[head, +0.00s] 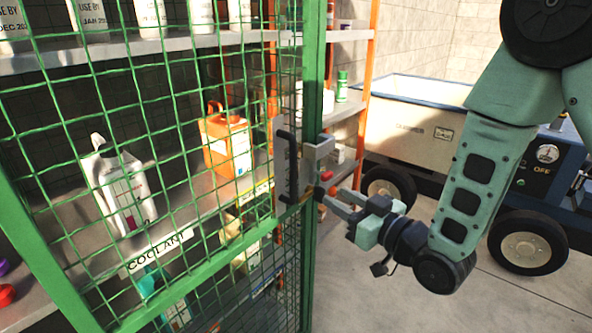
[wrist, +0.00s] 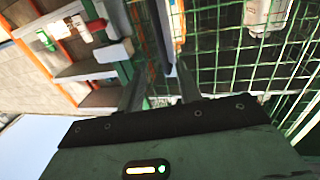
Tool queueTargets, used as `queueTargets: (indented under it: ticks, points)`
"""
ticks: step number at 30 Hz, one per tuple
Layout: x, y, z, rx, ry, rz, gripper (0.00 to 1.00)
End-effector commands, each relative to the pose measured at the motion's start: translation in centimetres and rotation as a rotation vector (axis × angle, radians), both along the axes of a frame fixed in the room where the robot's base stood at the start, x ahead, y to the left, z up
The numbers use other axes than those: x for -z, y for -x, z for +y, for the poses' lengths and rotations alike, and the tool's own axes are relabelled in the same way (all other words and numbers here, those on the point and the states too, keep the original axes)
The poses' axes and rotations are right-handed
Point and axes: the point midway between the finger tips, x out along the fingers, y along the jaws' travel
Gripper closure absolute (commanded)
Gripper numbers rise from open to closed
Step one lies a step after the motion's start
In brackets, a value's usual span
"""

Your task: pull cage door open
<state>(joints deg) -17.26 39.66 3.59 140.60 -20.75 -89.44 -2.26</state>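The green mesh cage door (head: 150,150) fills the left half of the head view and appears closed or nearly so, though I cannot tell for sure. A dark vertical handle bar (head: 285,165) is mounted on a grey plate near its right edge, beside a green upright and a grey latch piece (head: 318,148). My gripper (head: 331,201) is just right of the green upright, fingers pointing left toward the handle. In the wrist view my gripper (wrist: 160,92) has its two fingers apart, with the dark handle bar (wrist: 163,40) ahead between them. Contact is not visible.
Behind the mesh, shelves hold a white jug (head: 122,190), an orange can (head: 226,143) and other bottles. An orange-framed shelf (head: 360,80) stands behind. A blue and cream wheeled cart (head: 425,125) stands right, behind my arm. Grey floor is clear below my gripper.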

Motion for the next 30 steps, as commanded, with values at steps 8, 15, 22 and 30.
queueTargets:
  ticks: [8, 15, 22, 30]
  points:
    - [-0.4, -4.3, 3.8, -0.002, -0.001, -0.001, 0.65]
    - [-0.4, -8.0, 7.1, -0.002, -0.001, 0.0, 0.65]
    - [-0.2, -10.8, 9.4, -0.001, 0.0, 0.0, 0.65]
    - [-0.1, -11.9, 10.3, 0.0, 0.0, 0.001, 0.65]
